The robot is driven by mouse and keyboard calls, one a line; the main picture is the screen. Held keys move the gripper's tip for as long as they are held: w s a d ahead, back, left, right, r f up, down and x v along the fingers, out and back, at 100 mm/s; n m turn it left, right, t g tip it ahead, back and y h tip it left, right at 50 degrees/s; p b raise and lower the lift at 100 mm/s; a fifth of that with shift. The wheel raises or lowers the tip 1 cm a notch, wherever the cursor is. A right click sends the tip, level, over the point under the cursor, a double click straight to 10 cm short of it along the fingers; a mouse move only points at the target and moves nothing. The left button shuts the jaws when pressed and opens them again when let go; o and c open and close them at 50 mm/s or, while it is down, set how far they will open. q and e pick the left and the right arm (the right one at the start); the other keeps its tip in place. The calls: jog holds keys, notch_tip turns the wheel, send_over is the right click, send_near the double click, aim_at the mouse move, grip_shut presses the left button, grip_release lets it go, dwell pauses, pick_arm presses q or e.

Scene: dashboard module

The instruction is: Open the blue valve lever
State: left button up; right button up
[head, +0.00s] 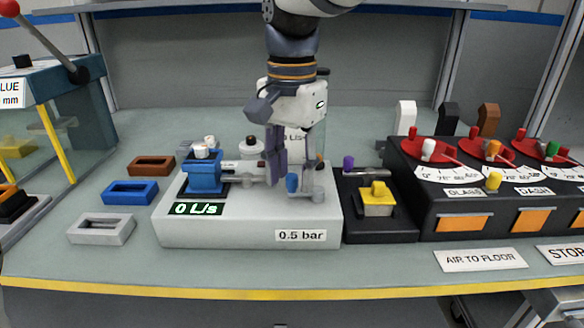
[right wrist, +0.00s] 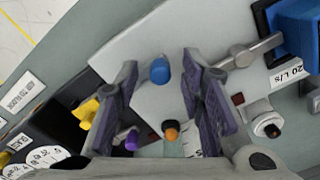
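The blue valve lever is a grey arm with a blue knob (head: 292,183) on the front right part of the white module (head: 240,231). My right gripper (head: 291,172) points down over the module, and its dark fingers partly hide the lever and the pipe. In the right wrist view the blue knob (right wrist: 159,70) shows in the gap between the two open fingertips (right wrist: 157,82), with space on both sides. I cannot tell how far the tips reach down beside it. The module's display (head: 197,209) reads 0 L/s. My left gripper is not in view.
A blue block (head: 205,176) stands on the module's left. Orange (right wrist: 171,130) and purple (right wrist: 132,140) knobs lie close by the fingers. A black unit with a yellow switch (head: 377,198) and a dial panel (head: 470,190) stand right. Coloured trays (head: 102,240) lie left.

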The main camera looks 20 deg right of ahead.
grip_shut()
jog(key=shift+n, duration=0.3)
jog(key=s+n, duration=0.1)
jog(key=n, duration=0.1)
jog(key=shift+n, duration=0.3)
jog(key=n, duration=0.1)
jog(key=s+n, duration=0.1)
jog(key=n, duration=0.2)
jog(key=shift+s+d+n, duration=0.15)
jog(key=shift+s+n, duration=0.15)
jog(key=shift+s, duration=0.05)
jog(key=n, duration=0.1)
jog(key=s+n, duration=0.1)
jog(key=n, duration=0.1)
jog(key=d+n, duration=0.1)
jog(key=n, duration=0.1)
jog(key=shift+s, duration=0.25)
jog(key=shift+s+d+n, duration=0.2)
jog(key=shift+d+n, duration=0.2)
jog(key=shift+n, duration=0.75)
jog(key=shift+s+d+n, duration=0.2)
jog(key=shift+d+n, duration=0.15)
jog(key=shift+n, duration=0.8)
